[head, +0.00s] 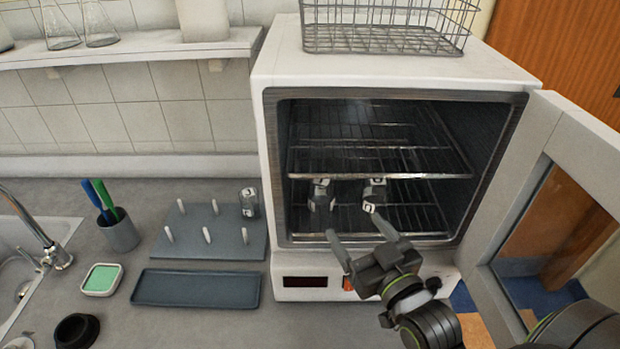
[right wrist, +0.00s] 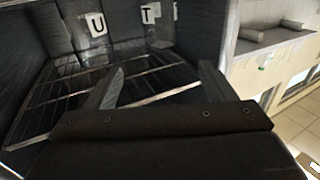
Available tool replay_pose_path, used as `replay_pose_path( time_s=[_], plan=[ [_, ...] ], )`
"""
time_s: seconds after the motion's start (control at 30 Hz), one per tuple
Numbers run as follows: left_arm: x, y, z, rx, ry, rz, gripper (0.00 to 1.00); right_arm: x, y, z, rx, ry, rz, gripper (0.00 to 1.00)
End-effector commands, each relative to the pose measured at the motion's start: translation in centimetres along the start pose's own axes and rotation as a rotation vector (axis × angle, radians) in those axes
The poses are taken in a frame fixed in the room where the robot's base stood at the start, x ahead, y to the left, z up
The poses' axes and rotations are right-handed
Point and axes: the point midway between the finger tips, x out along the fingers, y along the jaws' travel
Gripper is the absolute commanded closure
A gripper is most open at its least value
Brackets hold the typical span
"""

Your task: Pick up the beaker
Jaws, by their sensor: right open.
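Two small glass beakers with white letter labels stand side by side on the lower rack inside the open oven: the left beaker (head: 321,196) and the right beaker (head: 374,194). A third labelled beaker (head: 249,204) is on the grey peg board (head: 225,238). My right gripper (head: 353,228) is open and empty at the oven mouth, in front of and below the two beakers; its fingers also show in the right wrist view (right wrist: 160,70). My left gripper is out of view.
The oven (head: 262,150) has an upper wire rack (head: 380,162) above the beakers. Its door (head: 550,130) stands open to the right. A wire basket (head: 385,38) sits on top. A grey tray (head: 197,288), pen cup (head: 120,233) and sponge dish (head: 101,280) are on the counter.

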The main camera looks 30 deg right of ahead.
Motion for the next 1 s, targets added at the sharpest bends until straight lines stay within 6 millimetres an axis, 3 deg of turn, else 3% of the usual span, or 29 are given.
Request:
replay_pose_path(
  time_s=[0.1,0.27,0.4,0.67,1.0],
  plan=[
    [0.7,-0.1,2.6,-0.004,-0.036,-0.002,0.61,1.0,-0.1,0.2,-0.002,0.004,-0.004,0.23],
    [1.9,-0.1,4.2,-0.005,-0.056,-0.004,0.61,2.8,-0.1,0.3,-0.003,0.006,-0.002,0.23],
    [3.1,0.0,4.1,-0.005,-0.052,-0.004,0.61,4.2,-0.1,0.4,-0.003,0.006,-0.003,0.23],
    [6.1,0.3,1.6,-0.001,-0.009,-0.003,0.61,6.6,-0.1,0.4,-0.004,0.007,-0.003,0.23],
    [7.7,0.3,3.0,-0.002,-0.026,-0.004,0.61,10.8,0.0,0.1,-0.001,0.002,0.000,0.23]
  ],
)
